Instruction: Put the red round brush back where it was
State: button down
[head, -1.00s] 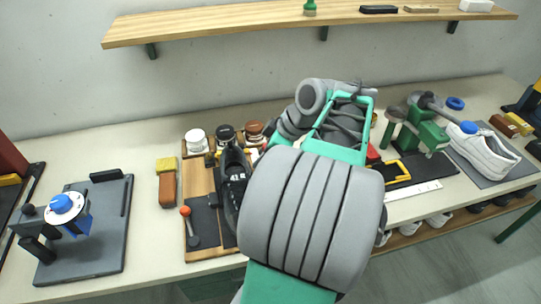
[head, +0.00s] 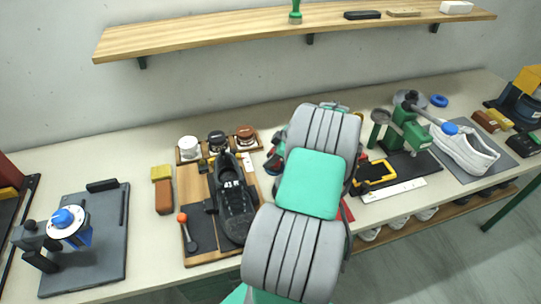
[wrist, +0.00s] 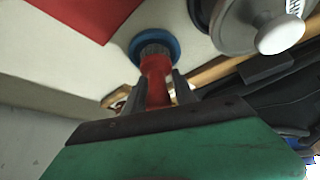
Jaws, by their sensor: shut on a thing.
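The red round brush (wrist: 155,69) is in the wrist view, with a red handle and a blue round part at its far end. My gripper (wrist: 160,92) is shut on the red handle, with a dark finger on either side. The brush points away from my palm, over or near the pale table top; I cannot tell whether it touches it. In the head view my own arm hides the gripper and the brush. A red mat (wrist: 85,12) lies beside the brush in the wrist view; a bit of red (head: 346,212) shows by my arm in the head view.
A black shoe (head: 233,205) lies on a wooden board with several jars behind it. A grey round thing with a white knob (wrist: 280,34) is close to the brush. A yellow-and-black tool (head: 376,173), a ruler (head: 393,191) and a green stand (head: 410,132) are right of my arm.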

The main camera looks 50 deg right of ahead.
jog(key=shift+f, duration=0.1)
jog(key=c, duration=1)
grip_release()
